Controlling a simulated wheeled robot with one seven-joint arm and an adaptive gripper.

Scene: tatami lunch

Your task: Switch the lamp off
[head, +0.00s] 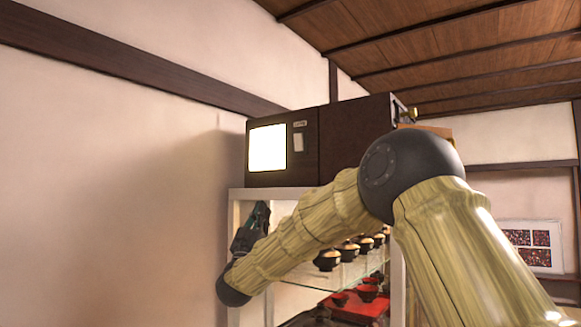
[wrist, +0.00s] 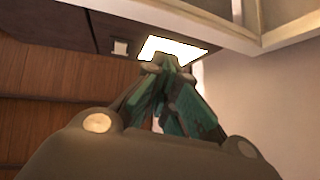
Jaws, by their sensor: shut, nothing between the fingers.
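The lamp is a dark box with a glowing white panel (head: 267,147), standing on top of a white shelf unit. The panel is lit. A small pale switch plate (head: 298,142) sits on the dark front just right of the panel. In the wrist view the lit panel (wrist: 180,45) is beyond my fingertips, and the switch plate (wrist: 120,46) is to its left. My gripper (head: 262,207) is shut and empty, below the panel near the shelf's upper left, pointing up. Its closed fingertips (wrist: 170,60) overlap the panel's edge in the wrist view; I cannot tell whether they touch it.
The white shelf unit (head: 236,200) stands under the lamp. Its glass shelves hold several dark lidded bowls (head: 328,260) and red ware (head: 355,305) below, behind and beside my arm. A plain wall is on the left, with free room before it. A dark beam runs along the wall.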

